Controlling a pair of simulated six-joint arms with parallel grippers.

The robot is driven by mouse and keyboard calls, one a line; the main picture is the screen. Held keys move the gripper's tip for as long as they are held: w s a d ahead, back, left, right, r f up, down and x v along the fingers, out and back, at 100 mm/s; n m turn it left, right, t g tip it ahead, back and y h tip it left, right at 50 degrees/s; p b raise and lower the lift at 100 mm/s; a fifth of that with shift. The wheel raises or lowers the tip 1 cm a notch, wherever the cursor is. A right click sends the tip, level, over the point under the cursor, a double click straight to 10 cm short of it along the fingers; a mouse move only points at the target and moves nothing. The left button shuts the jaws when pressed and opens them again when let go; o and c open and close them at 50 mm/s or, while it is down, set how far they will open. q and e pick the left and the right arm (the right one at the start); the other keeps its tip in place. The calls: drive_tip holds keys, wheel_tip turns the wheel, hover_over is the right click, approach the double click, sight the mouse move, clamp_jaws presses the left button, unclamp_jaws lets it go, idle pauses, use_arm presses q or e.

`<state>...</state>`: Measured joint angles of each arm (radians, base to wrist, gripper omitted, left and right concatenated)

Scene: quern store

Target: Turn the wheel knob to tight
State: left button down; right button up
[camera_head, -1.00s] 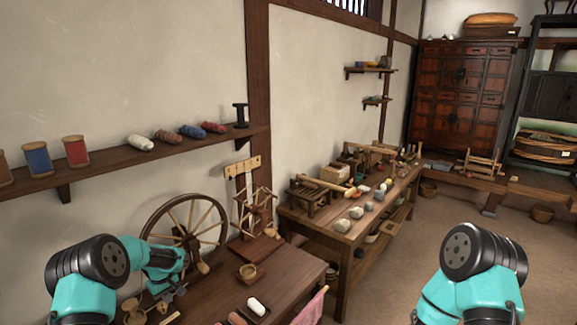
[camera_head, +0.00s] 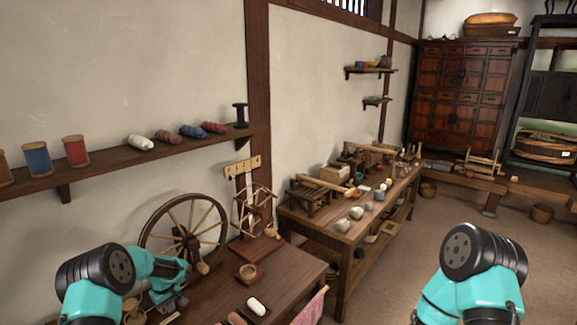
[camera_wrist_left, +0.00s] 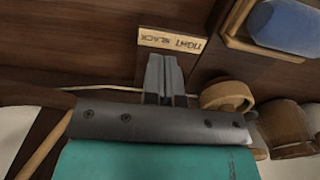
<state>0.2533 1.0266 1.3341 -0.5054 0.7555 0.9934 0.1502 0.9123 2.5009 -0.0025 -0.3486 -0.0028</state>
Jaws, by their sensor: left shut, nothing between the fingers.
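The spinning wheel (camera_head: 185,235), wooden with spokes, stands on the dark bench at the left. In the left wrist view a small wooden plate (camera_wrist_left: 172,41) reads TIGHT and SLACK. A round light-wood piece (camera_wrist_left: 228,95), which looks like the knob, lies just right of my left gripper (camera_wrist_left: 164,60). My left gripper is shut and empty, with its fingertips near the plate's lower edge; contact cannot be told. In the head view my left arm hides much of the wheel's lower part. My right gripper is out of view; only part of its arm shows.
A small wooden cup (camera_head: 247,273) and a white roll (camera_head: 257,306) sit on the bench, right of the wheel. In the left wrist view a tray with a blue roll (camera_wrist_left: 287,25) is at upper right. A shelf (camera_head: 120,166) with spools runs above the wheel.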

use_arm(q)
drive_tip(key=shift+a, duration=0.3)
idle(0.5)
drive_tip(key=shift+s+a, duration=0.3)
drive_tip(key=shift+s, duration=0.1)
drive_tip(key=shift+s+d, duration=0.1)
drive_tip(key=shift+d, duration=0.05)
idle(0.3)
drive_tip(key=shift+s+d, duration=0.15)
drive_tip(key=shift+d, duration=0.05)
idle(0.3)
wheel_tip(320, 180, up, 6)
idle(0.6)
drive_tip(key=shift+d, duration=0.1)
